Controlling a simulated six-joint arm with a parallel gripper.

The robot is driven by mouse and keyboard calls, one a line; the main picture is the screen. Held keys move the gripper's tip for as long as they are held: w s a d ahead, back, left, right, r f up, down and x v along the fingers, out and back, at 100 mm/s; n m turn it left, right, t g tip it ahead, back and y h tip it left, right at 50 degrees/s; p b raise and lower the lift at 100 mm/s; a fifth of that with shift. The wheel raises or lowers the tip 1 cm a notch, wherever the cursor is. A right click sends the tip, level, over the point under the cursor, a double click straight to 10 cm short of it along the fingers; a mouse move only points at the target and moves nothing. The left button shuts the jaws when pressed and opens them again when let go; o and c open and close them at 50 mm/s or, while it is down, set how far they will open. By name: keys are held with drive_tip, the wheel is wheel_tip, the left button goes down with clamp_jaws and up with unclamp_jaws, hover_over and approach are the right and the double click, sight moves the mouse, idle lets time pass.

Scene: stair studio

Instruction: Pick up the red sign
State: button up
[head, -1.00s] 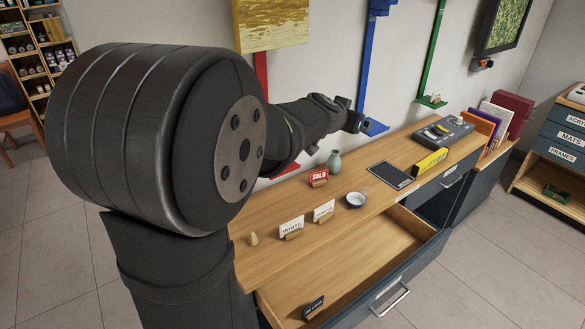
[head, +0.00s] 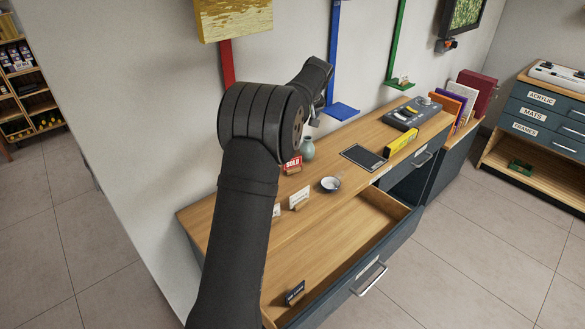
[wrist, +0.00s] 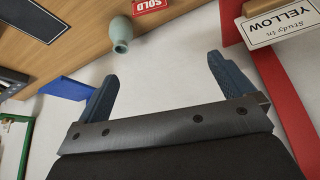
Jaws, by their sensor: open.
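The red sign (head: 292,163), marked SOLD, stands on the wooden desk top (head: 240,222) near the wall, just left of a grey-green vase (head: 307,148). My forearm partly covers the area beside it. In the wrist view the red sign (wrist: 150,4) shows at the top edge, cut off by the frame. My gripper (head: 318,108) is up by the wall, above and to the right of the sign, small and partly hidden by my arm. In the wrist view my gripper (wrist: 160,72) has its two fingers wide apart, with nothing between them.
A small bowl (head: 331,184), white cards (head: 299,199), a dark tablet (head: 363,157) and a yellow box (head: 400,142) are on the desk. The drawer (head: 350,225) stands open in front, holding a black sign (head: 295,292). Blue ledge (head: 343,111) juts from the wall.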

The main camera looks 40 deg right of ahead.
drive_tip(key=shift+g, duration=0.5)
drive_tip(key=s+x, duration=0.1)
drive_tip(key=x, duration=0.4)
drive_tip(key=s+x, duration=0.1)
drive_tip(key=x, duration=0.5)
drive_tip(key=s+f+x, duration=0.1)
drive_tip(key=x, duration=0.4)
drive_tip(key=shift+w+f, duration=0.15)
drive_tip(key=shift+f, duration=0.1)
drive_tip(key=shift+x, duration=3.1)
drive_tip(key=shift+w+r, duration=0.1)
drive_tip(key=c, duration=1)
